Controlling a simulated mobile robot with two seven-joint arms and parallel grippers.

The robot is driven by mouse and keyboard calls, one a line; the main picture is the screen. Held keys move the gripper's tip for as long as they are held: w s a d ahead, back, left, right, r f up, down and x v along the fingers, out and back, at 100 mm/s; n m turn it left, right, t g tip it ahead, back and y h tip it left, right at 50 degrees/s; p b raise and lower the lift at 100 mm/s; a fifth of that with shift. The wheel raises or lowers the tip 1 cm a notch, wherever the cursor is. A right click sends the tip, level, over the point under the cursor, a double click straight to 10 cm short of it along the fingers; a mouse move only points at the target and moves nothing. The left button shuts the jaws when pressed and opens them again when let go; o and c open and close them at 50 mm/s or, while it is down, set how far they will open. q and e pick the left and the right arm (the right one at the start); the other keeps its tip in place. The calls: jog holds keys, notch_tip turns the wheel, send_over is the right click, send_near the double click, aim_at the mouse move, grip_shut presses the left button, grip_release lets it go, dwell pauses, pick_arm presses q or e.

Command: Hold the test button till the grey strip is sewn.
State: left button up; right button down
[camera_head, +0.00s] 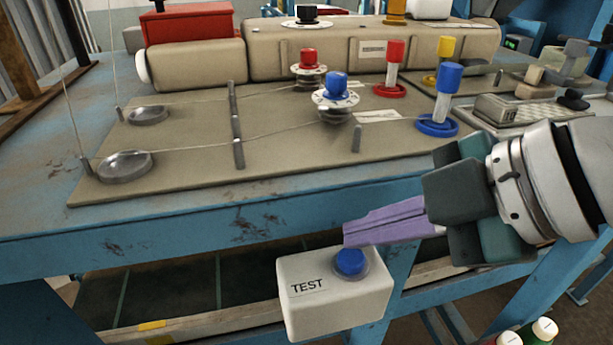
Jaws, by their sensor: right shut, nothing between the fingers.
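The test button (350,261) is a blue round cap in a collar on top of a white box marked TEST (310,308), below the table's front edge. My right gripper (346,231) comes in from the right with its purple fingers closed together and nothing between them. Its fingertips are right at the button's upper edge in the picture; I cannot tell whether they touch it. The cap stands out of its collar. I cannot make out a grey strip being sewn for certain. My left gripper is not in view.
A beige machine (190,65) stands on the blue table (40,215). Its plate carries a blue knob (336,84), a red knob (309,58) and taut threads. Red, yellow and blue upright handles (448,78) stand at right. Bottles (543,329) are at the lower right.

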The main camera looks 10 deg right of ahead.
jog(key=shift+f, duration=0.35)
jog(key=shift+f+b, duration=0.4)
jog(key=shift+f, duration=0.15)
dwell(0.5)
dwell(0.9)
dwell(4.4)
jog(key=shift+r, duration=0.1)
dwell(0.5)
jog(key=shift+r+p, duration=0.15)
jog(key=shift+p, duration=0.15)
jog(key=shift+r+p, duration=0.75)
jog(key=shift+p, duration=0.05)
